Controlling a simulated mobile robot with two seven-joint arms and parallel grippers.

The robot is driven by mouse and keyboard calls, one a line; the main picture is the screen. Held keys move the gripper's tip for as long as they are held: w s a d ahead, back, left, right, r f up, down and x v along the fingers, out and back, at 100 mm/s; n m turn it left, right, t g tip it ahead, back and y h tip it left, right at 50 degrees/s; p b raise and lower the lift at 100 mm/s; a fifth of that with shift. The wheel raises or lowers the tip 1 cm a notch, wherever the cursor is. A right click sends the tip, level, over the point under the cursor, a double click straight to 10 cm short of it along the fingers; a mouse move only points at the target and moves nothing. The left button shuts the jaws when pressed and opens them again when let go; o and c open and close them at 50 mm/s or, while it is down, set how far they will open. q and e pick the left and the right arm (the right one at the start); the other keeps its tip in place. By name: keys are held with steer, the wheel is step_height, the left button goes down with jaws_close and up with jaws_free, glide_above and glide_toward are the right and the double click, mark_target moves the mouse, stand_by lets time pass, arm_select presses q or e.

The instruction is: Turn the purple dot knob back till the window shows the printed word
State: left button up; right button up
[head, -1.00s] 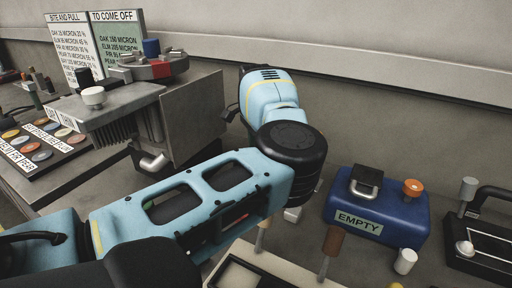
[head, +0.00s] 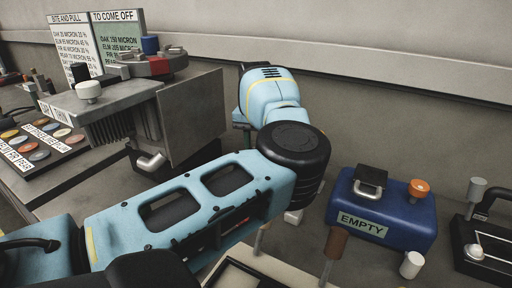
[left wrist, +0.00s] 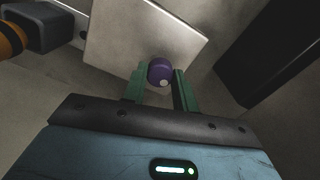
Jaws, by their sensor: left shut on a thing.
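The purple knob (left wrist: 157,69) shows in the left wrist view, with a pale dot on its lower edge. It stands in front of a light metal plate (left wrist: 120,32). The green fingers of my left gripper (left wrist: 160,82) are on either side of the knob and shut on it. In the head view my left arm reaches across the middle, and its gripper and the knob are hidden behind the machine's upright metal plate (head: 190,119). The grey machine (head: 104,101) has small white labels on its front edge, partly readable as "THIN". I cannot make out the window clearly. My right gripper is not in view.
A blue box (head: 385,212) labelled "EMPTY" stands right of my arm. A black device (head: 488,236) is at the far right. Two text boards (head: 120,42) stand behind the machine. A board of coloured discs (head: 38,150) lies at the left. The wall runs close behind.

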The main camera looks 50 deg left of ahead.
arm_select(q)
steer(key=shift+a+r+n, duration=0.1)
steer(key=shift+r+n, duration=0.05)
steer(key=shift+n, duration=1.45)
steer(key=o, duration=1)
steer(key=shift+r, duration=3.85)
